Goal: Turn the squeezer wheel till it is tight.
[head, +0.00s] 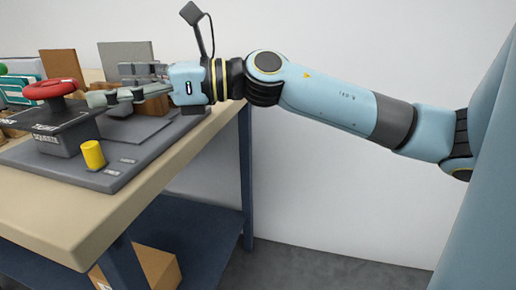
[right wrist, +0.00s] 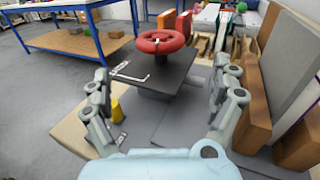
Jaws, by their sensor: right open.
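The red squeezer wheel (head: 52,88) lies flat on top of the dark squeezer (head: 60,142), whose front is labelled "SQUEEZE". In the right wrist view the wheel (right wrist: 160,41) is whole and ahead of the fingers, roughly centred between them, with a small pale mark on its near side. My right gripper (head: 98,98) reaches in from the right at about wheel height, its fingertips just right of the wheel. In the right wrist view its fingers (right wrist: 162,80) are spread wide with nothing between them. I cannot tell whether a fingertip touches the wheel. My left gripper is not in view.
A yellow cylinder (head: 93,154) stands on the grey base plate beside the squeezer. Boards (head: 125,57) and wood blocks stand behind, close to the right fingers in the wrist view. A blue-framed table (right wrist: 62,40) is farther off. The bench's (head: 75,218) front strip is clear.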

